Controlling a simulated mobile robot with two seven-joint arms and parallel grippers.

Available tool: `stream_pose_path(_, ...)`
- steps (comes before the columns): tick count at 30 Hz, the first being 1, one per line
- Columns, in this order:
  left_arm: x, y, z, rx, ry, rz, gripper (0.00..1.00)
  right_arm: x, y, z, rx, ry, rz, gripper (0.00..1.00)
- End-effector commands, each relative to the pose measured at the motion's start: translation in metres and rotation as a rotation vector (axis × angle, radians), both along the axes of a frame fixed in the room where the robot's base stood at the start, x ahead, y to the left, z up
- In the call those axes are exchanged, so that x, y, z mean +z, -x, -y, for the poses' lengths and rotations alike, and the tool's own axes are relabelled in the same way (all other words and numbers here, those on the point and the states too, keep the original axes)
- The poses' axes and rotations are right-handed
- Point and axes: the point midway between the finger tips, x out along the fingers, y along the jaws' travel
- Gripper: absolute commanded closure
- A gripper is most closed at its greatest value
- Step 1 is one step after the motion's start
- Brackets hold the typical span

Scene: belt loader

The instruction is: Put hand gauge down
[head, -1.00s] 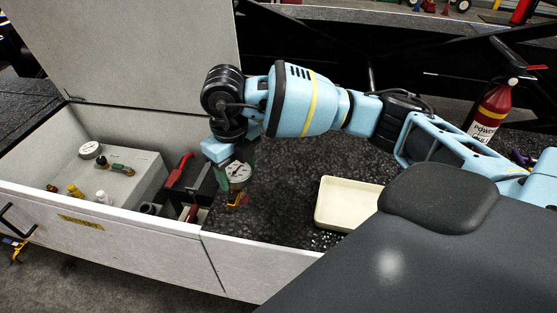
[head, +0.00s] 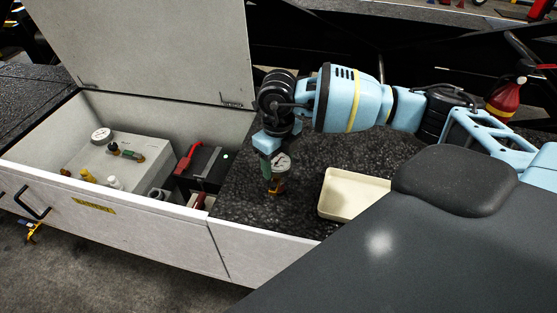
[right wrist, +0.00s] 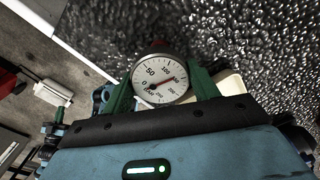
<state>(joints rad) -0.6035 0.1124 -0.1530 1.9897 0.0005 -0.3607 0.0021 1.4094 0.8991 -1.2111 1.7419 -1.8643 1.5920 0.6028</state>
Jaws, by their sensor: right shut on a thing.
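The hand gauge (head: 281,163) has a round white dial and a brass-coloured lower end. In the head view it is upright at the black speckled top (head: 315,160), left of the cream tray; I cannot tell whether its lower end touches the surface. My right gripper (head: 272,160) is shut on it from above. My left gripper is not in view.
A cream tray (head: 327,204) lies right of the gauge. An open compartment (head: 75,150) at left holds a grey box (head: 105,165) with fittings and a black box (head: 200,165) with a red handle. Its raised lid (head: 140,50) stands behind. A fire extinguisher (head: 504,98) is at right.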

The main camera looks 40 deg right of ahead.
Motion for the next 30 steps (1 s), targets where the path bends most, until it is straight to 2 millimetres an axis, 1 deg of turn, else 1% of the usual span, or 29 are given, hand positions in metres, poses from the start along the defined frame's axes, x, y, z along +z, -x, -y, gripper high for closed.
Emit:
stream_pose_path(11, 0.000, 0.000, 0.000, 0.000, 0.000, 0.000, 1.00, -0.005, 0.000, 0.000, 0.000, 0.000, 0.001, 0.77)
stream_pose_path(12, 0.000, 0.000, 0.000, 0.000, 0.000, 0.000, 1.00, -0.006, 0.000, 0.000, 0.000, 0.000, 0.000, 0.39)
stream_pose_path(17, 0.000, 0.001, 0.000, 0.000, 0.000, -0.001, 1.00, -0.005, 0.000, 0.000, 0.000, 0.001, 0.000, 0.19)
stream_pose_path(26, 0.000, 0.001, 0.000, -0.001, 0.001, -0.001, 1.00, -0.004, 0.000, 0.000, 0.000, 0.001, 0.001, 0.19)
stream_pose_path(30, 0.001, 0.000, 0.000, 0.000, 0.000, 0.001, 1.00, 0.008, -0.001, 0.000, 0.000, -0.001, 0.005, 0.19)
